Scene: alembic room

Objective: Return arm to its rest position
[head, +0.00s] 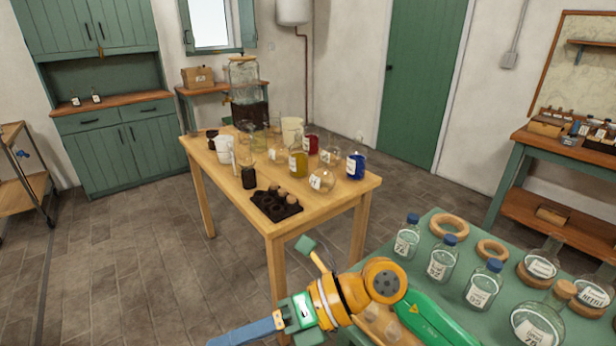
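One orange and green arm (385,281) of mine reaches in from the lower right, in front of the green table's left edge. I take it for my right arm. Its hand end, my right gripper (298,313), points left, low in front of the wooden table. A blue-grey bar runs from it to the lower left. My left gripper is not in view.
The green table (400,268) at lower right carries several labelled bottles and cork rings near my arm.

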